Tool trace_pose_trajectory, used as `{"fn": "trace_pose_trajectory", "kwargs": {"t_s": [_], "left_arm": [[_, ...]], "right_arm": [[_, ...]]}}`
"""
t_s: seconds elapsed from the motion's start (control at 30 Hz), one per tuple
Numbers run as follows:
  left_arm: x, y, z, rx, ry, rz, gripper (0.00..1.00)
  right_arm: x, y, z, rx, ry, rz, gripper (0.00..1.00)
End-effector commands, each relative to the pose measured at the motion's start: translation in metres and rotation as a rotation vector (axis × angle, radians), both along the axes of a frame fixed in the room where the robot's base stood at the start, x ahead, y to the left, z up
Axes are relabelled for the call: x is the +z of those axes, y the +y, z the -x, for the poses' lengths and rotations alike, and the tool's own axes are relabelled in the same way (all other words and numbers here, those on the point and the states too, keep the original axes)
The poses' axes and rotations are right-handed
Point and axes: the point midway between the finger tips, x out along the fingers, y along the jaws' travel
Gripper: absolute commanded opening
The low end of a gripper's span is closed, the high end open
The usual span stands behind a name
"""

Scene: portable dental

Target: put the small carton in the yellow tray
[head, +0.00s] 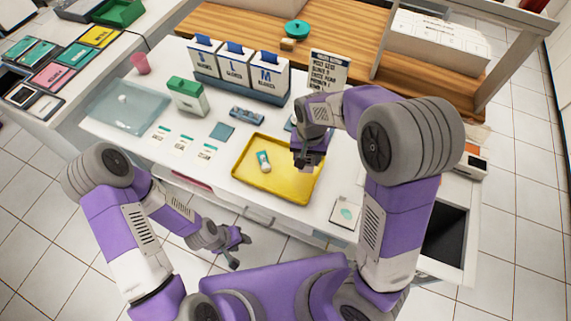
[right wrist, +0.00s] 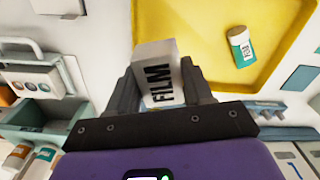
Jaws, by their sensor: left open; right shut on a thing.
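The small carton (right wrist: 160,75), a white box marked FILM, is between the fingers of my right gripper (right wrist: 158,85) in the right wrist view. The right gripper is shut on it. In the head view this gripper (head: 308,160) is over the right side of the yellow tray (head: 288,190), and the carton is mostly hidden. In the right wrist view the yellow tray (right wrist: 205,20) lies behind and to the right of the carton. My left gripper (head: 232,248) is open and empty, low in front of the counter.
A small teal-and-white container (head: 264,161) lies in the tray, left of the right gripper. A white card (head: 346,211) lies right of the tray. Glove boxes (head: 238,75) and a green-lidded box (head: 186,97) stand behind. The tray's front part is clear.

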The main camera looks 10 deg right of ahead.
Motion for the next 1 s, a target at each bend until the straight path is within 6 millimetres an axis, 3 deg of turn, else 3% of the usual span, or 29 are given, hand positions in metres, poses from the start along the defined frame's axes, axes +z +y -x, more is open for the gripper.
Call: {"fn": "trace_pose_trajectory", "kwargs": {"t_s": [0.1, 0.27, 0.5, 0.77, 1.0], "left_arm": [[0.017, 0.000, 0.000, 0.001, 0.000, 0.000, 0.43], [0.021, 0.000, 0.000, 0.000, 0.000, 0.000, 0.43], [0.006, 0.000, 0.000, 0.000, 0.000, 0.000, 0.43], [0.001, 0.000, 0.000, 0.000, 0.000, 0.000, 0.43], [-0.009, 0.000, 0.000, 0.000, 0.000, 0.000, 0.43]], "right_arm": [[0.018, 0.012, -0.004, -0.143, 0.000, 0.001, 0.21], [0.021, 0.019, -0.005, -0.259, 0.002, 0.001, 0.21], [-0.024, 0.020, -0.005, -0.281, 0.005, 0.001, 0.21], [-0.046, 0.020, -0.006, -0.279, 0.002, 0.000, 0.21], [-0.077, 0.020, -0.005, -0.279, 0.003, 0.001, 0.21]]}}
